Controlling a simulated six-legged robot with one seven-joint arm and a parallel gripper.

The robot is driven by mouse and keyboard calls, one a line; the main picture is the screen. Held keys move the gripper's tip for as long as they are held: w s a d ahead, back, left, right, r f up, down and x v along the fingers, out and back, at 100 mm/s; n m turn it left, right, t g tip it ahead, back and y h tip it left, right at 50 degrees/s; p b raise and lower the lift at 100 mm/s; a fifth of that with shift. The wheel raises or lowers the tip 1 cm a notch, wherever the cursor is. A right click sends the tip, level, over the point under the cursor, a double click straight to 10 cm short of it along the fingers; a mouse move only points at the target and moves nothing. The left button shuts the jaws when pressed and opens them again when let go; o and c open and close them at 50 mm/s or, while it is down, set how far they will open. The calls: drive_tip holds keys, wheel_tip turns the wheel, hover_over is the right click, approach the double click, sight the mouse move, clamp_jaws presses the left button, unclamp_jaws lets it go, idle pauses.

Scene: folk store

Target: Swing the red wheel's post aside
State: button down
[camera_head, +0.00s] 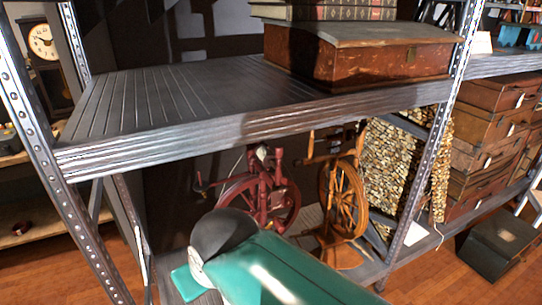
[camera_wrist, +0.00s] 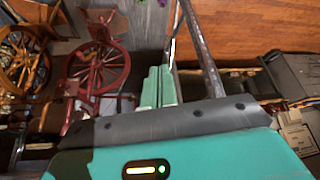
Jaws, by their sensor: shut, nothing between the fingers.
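The red spinning wheel (camera_head: 270,200) stands on the lower shelf, left of an orange-brown wheel (camera_head: 345,200). Its upright post (camera_head: 263,168) rises above the wheel rim, with a pale piece near its top. My arm hides its lower left part. In the wrist view the red wheel (camera_wrist: 97,68) is left of my gripper (camera_wrist: 158,72), with its post (camera_wrist: 104,28) near the top. My gripper's green fingers are together and empty, beside the red wheel. I see no contact.
The upper shelf board (camera_head: 160,95) passes above both wheels and holds a brown box (camera_head: 360,55) with books. Metal shelf posts (camera_head: 425,150) stand at either side. A dark case (camera_head: 498,245) lies on the wooden floor at right.

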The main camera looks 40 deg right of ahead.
drive_tip(key=shift+w, duration=0.2)
drive_tip(key=w+d+n+t+h, duration=0.35)
drive_tip(key=w+d, duration=0.35)
drive_tip(key=d, duration=0.4)
drive_tip(key=w+d+n+t+h, duration=0.2)
drive_tip(key=w+d+n+t, duration=0.2)
drive_tip(key=w+d, duration=0.55)
drive_tip(key=s+d+f+n+t, duration=0.1)
drive_tip(key=s+d+n+t, duration=0.3)
drive_tip(key=d, duration=0.5)
drive_tip(key=n, duration=0.2)
drive_tip(key=shift+n, duration=0.35)
drive_tip(key=shift+w, duration=0.1)
